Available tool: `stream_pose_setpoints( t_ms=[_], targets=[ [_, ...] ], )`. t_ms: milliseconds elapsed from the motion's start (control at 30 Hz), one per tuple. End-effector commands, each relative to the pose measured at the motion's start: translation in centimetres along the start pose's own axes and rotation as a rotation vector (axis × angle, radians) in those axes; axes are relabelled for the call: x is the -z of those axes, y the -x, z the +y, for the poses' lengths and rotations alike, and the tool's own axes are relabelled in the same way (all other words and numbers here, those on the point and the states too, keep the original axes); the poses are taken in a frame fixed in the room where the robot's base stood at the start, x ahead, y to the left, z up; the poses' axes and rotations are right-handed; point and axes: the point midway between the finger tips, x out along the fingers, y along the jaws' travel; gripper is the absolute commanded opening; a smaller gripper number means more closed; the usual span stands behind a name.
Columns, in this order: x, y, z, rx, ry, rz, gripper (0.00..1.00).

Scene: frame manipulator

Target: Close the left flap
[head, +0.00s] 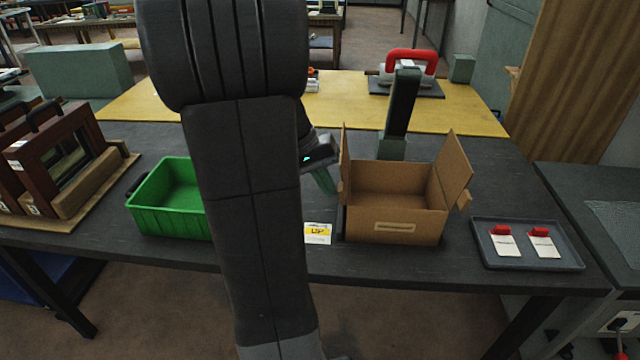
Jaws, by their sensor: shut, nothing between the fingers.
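A brown cardboard box (393,226) stands open on the dark table, right of my arm. Its left flap (345,165) stands nearly upright on the left side. Its right flap (455,170) tilts up and outward. My gripper (326,186) is shut and empty, just left of the box and its left flap, pointing down. Part of my gripper and wrist is hidden behind my own arm. I cannot tell whether the gripper touches the flap.
A green bin (165,222) is left of my arm. A grey tray (480,258) with two white cards and red clips lies right of the box. A yellow label (318,232) is at the front. A dark green post (400,105) stands behind the box. Wooden frames (65,165) stand far left.

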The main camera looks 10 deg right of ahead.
Motion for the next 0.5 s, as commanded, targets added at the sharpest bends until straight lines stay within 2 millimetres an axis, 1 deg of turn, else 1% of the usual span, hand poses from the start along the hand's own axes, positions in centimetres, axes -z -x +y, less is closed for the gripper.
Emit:
stream_pose_setpoints(
  t_ms=[333,500],
  targets=[
    [0.00,0.03,0.07,0.002,0.000,0.000,0.00],
    [-0.01,0.16,0.50,0.032,-0.002,-0.001,0.00]
  ],
)
